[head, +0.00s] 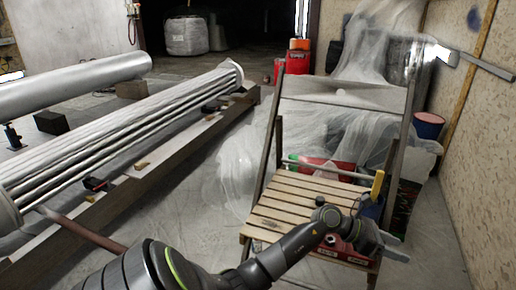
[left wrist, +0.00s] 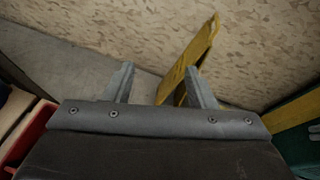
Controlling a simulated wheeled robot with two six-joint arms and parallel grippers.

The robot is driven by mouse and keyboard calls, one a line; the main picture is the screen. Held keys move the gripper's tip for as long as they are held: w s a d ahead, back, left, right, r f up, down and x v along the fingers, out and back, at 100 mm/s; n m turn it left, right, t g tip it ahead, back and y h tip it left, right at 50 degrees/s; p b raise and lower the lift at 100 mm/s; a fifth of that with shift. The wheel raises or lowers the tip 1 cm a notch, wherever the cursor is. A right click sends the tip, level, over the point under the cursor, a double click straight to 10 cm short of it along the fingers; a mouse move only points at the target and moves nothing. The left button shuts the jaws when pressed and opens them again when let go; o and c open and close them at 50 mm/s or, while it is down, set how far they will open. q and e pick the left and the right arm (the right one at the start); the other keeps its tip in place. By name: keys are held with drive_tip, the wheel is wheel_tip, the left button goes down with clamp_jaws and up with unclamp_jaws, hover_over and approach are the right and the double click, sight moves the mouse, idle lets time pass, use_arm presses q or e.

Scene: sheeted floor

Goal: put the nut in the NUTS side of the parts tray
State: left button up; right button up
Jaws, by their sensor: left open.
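A red tray (head: 335,250) with small white labels sits at the front edge of the slatted wooden chair seat, partly hidden behind my left arm. A red edge, perhaps the same tray (left wrist: 28,135), shows at the left of the left wrist view. I cannot make out the nut or read the labels. My left gripper (head: 396,250) is at the right front of the chair, beyond the tray's right end. In the left wrist view its two fingers (left wrist: 160,84) are apart. A yellow strip (left wrist: 190,62) lies beyond the right finger; I cannot tell whether they touch.
The wooden chair (head: 285,198) also bears a red and green item (head: 325,168). A blue container (head: 372,208) with a yellow upright piece (head: 377,185) stands at its right. A chipboard wall (head: 480,150) closes the right side. Long rollers on a beam (head: 170,148) lie left.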

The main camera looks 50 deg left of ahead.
use_arm(q)
drive_tip(key=s+a+r+n+t+y, duration=0.4)
drive_tip(key=n+t, duration=0.6)
drive_tip(key=n, duration=0.5)
drive_tip(key=s+a+f+n+g+y, duration=0.1)
drive_tip(key=s+a+f+n+y, duration=0.2)
drive_tip(key=s+a+n+y, duration=0.45)
drive_tip(key=s+a+f+n+g+y, duration=0.1)
drive_tip(key=s+a+f+n+y, duration=0.2)
drive_tip(key=n, duration=0.8)
drive_tip(key=s+d+f+n+g, duration=0.1)
drive_tip(key=s+f+n+g, duration=0.7)
drive_tip(key=s, duration=0.3)
drive_tip(key=s+d+f+n+g+h, duration=0.1)
drive_tip(key=s+d+f+g+h, duration=0.1)
drive_tip(key=s+d, duration=0.2)
drive_tip(key=s+d+f+n+g+h, duration=0.2)
drive_tip(key=s+d, duration=0.3)
drive_tip(key=s, duration=0.5)
drive_tip(key=shift+f+g+h, duration=0.3)
drive_tip(key=shift+f+h, duration=0.15)
drive_tip(key=shift+a, duration=0.1)
